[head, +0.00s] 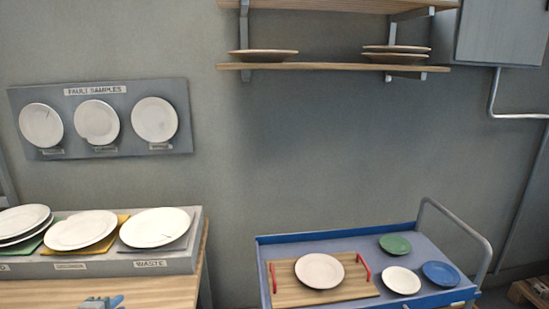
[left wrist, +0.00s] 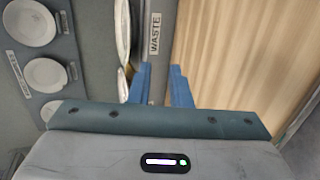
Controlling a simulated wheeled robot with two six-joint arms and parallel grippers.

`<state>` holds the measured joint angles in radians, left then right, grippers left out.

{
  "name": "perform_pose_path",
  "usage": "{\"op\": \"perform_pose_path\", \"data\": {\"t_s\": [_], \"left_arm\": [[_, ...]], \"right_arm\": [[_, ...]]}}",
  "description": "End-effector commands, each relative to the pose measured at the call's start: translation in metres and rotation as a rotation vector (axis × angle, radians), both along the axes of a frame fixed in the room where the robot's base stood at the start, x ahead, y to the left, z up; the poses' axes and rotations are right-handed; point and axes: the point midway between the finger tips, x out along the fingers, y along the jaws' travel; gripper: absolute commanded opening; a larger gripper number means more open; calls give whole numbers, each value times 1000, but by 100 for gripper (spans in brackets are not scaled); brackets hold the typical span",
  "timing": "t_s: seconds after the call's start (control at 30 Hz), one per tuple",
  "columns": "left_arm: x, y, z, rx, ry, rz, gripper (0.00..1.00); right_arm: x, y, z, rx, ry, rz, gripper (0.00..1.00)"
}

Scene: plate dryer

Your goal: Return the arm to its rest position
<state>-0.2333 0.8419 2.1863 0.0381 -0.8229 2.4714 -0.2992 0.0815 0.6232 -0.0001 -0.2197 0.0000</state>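My left gripper (head: 103,302) shows only as a small blue tip at the bottom edge of the head view, in front of the wooden table. In the left wrist view its two blue fingers (left wrist: 161,72) stand apart with a gap between them, and nothing is held. Beyond them are the wooden tabletop (left wrist: 225,60) and the tray's side with its WASTE label (left wrist: 155,33). My right gripper is in neither view.
A grey sorting tray (head: 190,262) on the table holds several white plates. A blue cart (head: 420,253) carries a wooden board (head: 350,288) with a plate, plus green, white and blue plates. A shelf (head: 330,66) and a FAULT SAMPLES panel (head: 70,105) are on the wall.

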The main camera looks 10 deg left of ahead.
Motion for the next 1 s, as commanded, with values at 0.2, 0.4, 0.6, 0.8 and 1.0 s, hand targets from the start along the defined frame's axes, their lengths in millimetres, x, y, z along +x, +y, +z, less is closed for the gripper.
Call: {"op": "perform_pose_path", "data": {"t_s": [0.2, 0.4, 0.6, 0.8, 1.0], "left_arm": [[-16, -11, -21, 119, 76, -37, 17], [-39, -25, -45, 276, 183, -102, 17], [-80, -50, -81, 513, 364, -251, 17], [-132, -82, -114, 771, 565, -502, 17], [-184, -113, -134, 979, 717, -813, 17]], "right_arm": [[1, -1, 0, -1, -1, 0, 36], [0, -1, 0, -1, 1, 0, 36], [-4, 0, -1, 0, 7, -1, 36], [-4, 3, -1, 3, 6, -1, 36], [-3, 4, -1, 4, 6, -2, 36]]}}
